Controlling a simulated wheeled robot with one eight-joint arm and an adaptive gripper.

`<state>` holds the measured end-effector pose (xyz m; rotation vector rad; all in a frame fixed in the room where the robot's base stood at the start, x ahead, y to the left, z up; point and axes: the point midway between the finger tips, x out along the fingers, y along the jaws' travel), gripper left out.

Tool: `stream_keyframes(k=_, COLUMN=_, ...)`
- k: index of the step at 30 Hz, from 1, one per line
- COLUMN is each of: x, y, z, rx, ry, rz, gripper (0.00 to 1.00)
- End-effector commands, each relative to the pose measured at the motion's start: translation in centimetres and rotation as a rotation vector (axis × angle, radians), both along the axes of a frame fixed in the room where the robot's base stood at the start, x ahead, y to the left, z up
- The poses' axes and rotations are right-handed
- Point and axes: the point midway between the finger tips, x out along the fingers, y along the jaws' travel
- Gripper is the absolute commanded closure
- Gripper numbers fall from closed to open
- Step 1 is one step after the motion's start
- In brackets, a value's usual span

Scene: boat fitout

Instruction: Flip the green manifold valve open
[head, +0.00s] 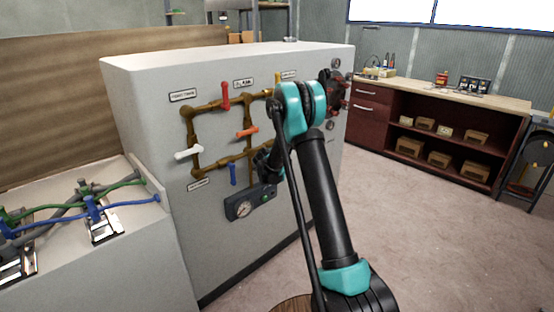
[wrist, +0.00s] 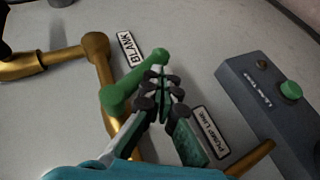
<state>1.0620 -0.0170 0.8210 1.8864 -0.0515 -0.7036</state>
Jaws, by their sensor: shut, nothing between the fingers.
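The green valve handle (wrist: 122,92) shows in the wrist view as a lever slanting up and right from the brass pipe, with a round knob at its far end. It lies across the line of the pipe. My gripper (wrist: 160,76) is shut and empty, its fingertips just beside the handle near the knob end; I cannot tell whether they touch it. In the head view my gripper (head: 264,162) is at the panel's right part, largely hidden by my arm, and the green handle is not visible there. The brass manifold (head: 196,140) is on the white cabinet's front.
Red (head: 226,95), orange (head: 247,133), white (head: 188,153) and blue (head: 233,174) handles sit on the manifold. A grey gauge box (head: 243,205) is below; it shows right of my gripper in the wrist view (wrist: 262,105). Open floor (head: 400,220) lies to the right.

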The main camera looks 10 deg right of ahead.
Motion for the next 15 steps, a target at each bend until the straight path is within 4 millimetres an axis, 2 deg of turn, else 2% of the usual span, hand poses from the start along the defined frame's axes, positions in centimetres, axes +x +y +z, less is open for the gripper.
stream_keyframes(k=15, x=1.4, y=-1.9, z=0.0, rx=-0.381, ry=-0.277, rz=-0.001, gripper=1.00)
